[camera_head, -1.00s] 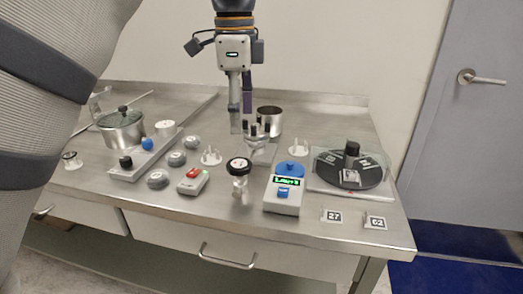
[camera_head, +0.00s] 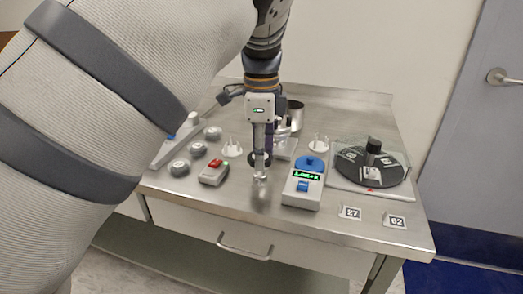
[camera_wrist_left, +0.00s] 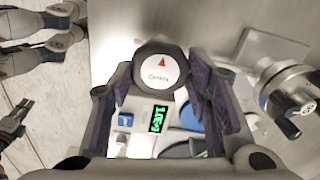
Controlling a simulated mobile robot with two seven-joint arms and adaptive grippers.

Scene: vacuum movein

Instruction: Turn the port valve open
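A round black knob (camera_wrist_left: 160,68) has a white cap with a red arrow and a word too small to read. I take it to be the port valve. In the head view the knob (camera_head: 260,158) sits on a small metal body near the bench's front, mostly hidden by my left gripper (camera_head: 261,150). In the wrist view the left gripper (camera_wrist_left: 160,84) has its purple-padded fingers apart on either side of the knob. Narrow gaps show, and no firm contact is visible. My right gripper is in neither view.
A box with a green display (camera_head: 303,186) stands just right of the knob. A red-switch box (camera_head: 214,172) is to its left. A metal valve with black handles (camera_wrist_left: 292,98) is close by. A round dial (camera_head: 367,168) and number tags (camera_head: 351,213) lie farther right.

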